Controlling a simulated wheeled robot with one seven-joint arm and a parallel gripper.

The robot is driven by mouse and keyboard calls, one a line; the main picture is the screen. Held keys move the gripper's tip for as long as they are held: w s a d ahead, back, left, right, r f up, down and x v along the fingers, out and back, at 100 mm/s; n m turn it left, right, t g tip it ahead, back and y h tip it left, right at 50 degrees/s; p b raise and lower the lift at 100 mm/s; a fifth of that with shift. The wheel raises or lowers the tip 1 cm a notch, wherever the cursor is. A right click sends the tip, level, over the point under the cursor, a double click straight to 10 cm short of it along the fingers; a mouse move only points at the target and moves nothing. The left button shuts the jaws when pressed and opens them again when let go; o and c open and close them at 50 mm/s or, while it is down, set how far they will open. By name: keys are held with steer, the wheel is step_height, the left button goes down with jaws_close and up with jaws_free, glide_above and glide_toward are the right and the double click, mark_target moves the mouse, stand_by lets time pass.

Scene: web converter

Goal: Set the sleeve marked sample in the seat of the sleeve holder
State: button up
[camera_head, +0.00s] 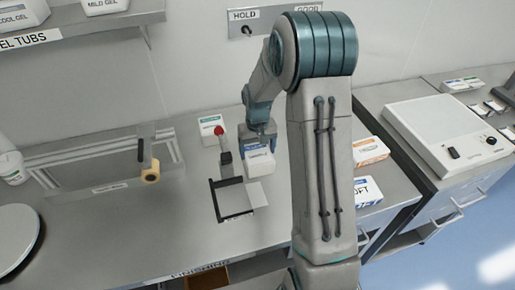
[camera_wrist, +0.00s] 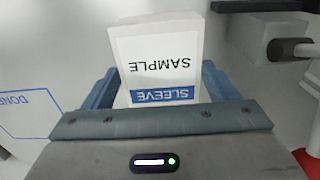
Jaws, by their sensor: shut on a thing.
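My gripper (camera_wrist: 158,92) is shut on a white box-shaped sleeve (camera_wrist: 160,55). Its face reads SAMPLE, with a blue band reading SLEEVE, upside down in the wrist view. In the head view, my gripper (camera_head: 258,137) holds the sleeve (camera_head: 260,163) above the counter, close to a red-knobbed fixture (camera_head: 224,150). A dark-edged frame with a pale plate (camera_head: 240,201) lies just in front. I cannot tell for certain which of these is the sleeve holder, and no seat is clearly visible.
A clear stand with a yellow roll (camera_head: 150,172) is at left. A white box (camera_head: 211,125) stands behind the fixture. Orange (camera_head: 370,151) and blue-marked (camera_head: 367,191) boxes lie right of my arm. A blue DONE outline (camera_wrist: 27,112) shows in the wrist view.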

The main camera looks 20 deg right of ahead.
mark_target(257, 154)
steer(key=o, duration=1)
steer(key=shift+c, duration=0.2)
step_height(257, 154, up, 12)
steer(key=b, duration=0.1)
steer(key=s+a+r+t, duration=0.1)
steer(key=s+r+t, duration=0.1)
steer(key=s, duration=1)
steer(key=s+a+r+t, duration=0.1)
steer(key=s+a+r, duration=0.1)
steer(key=s, duration=1)
steer(key=shift+s+r+t, duration=0.2)
steer(key=shift+r+t, duration=0.2)
steer(key=shift+r, duration=0.5)
